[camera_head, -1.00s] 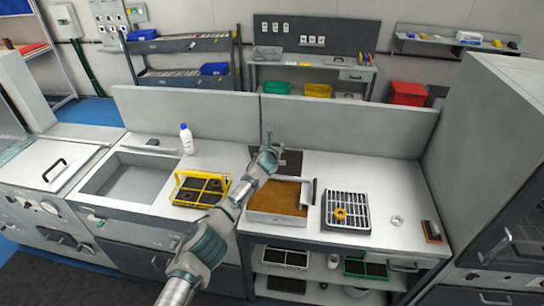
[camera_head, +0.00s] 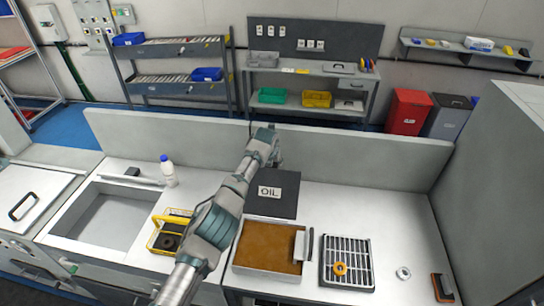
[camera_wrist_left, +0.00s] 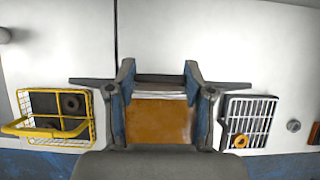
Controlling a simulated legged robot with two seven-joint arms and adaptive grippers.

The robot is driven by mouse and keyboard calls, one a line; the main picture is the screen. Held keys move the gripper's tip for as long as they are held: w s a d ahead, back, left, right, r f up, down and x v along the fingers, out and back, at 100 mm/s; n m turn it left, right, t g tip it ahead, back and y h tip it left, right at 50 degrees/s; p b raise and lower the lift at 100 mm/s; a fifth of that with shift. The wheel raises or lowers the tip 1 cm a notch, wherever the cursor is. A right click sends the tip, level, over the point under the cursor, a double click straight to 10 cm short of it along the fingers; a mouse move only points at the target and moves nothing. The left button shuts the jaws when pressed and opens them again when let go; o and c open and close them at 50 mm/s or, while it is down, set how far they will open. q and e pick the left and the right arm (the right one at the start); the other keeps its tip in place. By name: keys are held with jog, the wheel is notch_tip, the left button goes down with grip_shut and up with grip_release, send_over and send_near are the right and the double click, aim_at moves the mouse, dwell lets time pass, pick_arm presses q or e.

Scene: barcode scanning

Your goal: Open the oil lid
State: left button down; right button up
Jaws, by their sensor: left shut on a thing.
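The dark oil lid (camera_head: 284,205), labelled OIL, stands open at the back edge of the oil tray (camera_head: 238,270). Brown oil shows in the tray, also in the left wrist view (camera_wrist_left: 160,122). My left gripper (camera_head: 272,160) is at the far upper edge of the lid, its tips partly hidden by my arm. In the left wrist view my left gripper (camera_wrist_left: 160,80) is shut on a dark edge of the lid, with the tray behind and below the fingers. My right gripper is in neither view.
A yellow wire basket (camera_head: 158,240) is left of the tray, partly behind my arm. A black-and-white grate (camera_head: 345,262) with an orange ring (camera_head: 340,268) is to its right. A white bottle (camera_head: 168,172) stands near the sink (camera_head: 105,222). A low wall (camera_head: 360,155) backs the counter.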

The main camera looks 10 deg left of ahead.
pick_arm(q)
jog(key=shift+w+a+r, duration=0.1)
jog(key=shift+w, duration=0.2)
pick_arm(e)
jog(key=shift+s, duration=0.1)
pick_arm(q)
jog(key=shift+d, duration=0.2)
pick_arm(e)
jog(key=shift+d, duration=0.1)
pick_arm(q)
jog(key=c, duration=0.7)
grip_release()
jog(key=shift+o, duration=1.3)
jog(key=shift+w+f, duration=0.25)
jog(key=shift+f, duration=0.05)
jog(key=v, duration=1.1)
jog(key=shift+w+r, duration=0.25)
jog(key=shift+w, duration=0.1)
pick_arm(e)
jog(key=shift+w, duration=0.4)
